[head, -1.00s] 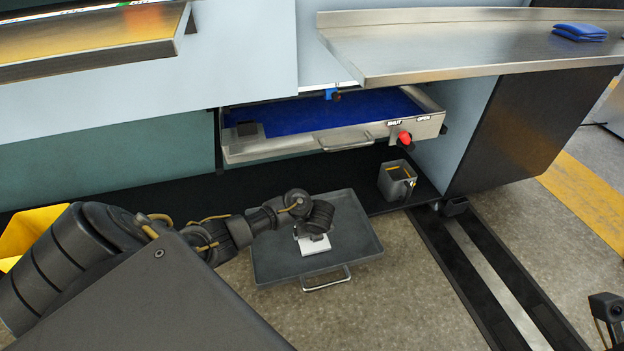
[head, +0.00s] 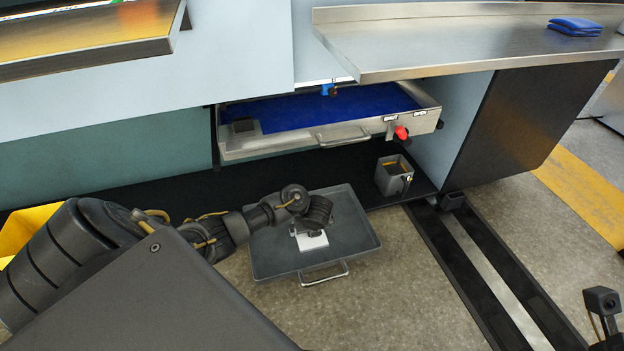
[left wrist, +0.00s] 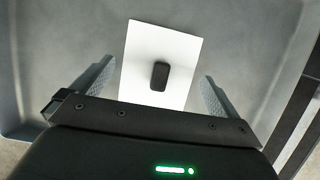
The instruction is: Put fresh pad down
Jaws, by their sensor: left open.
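A flat white rectangular pad (left wrist: 172,45) with a small black block (left wrist: 159,76) on it shows in the left wrist view. In the head view the white pad (head: 313,241) shows partly, at the grey tray (head: 355,238) on the floor; my gripper hides the rest. My left gripper (left wrist: 158,90) is open, with its two fingers apart on either side of the pad's near part and the black block. Whether the fingers touch the pad I cannot tell. My right gripper is out of view; only a dark part of my right arm shows at the lower right.
An open metal drawer (head: 265,150) with a blue lining (head: 340,108) and red knob (head: 401,133) stands above the tray. A grey cup-like bin (head: 390,182) is beside the tray. A folded blue cloth (head: 574,27) lies on the steel shelf (head: 450,45). Floor rails (head: 480,275) run at right.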

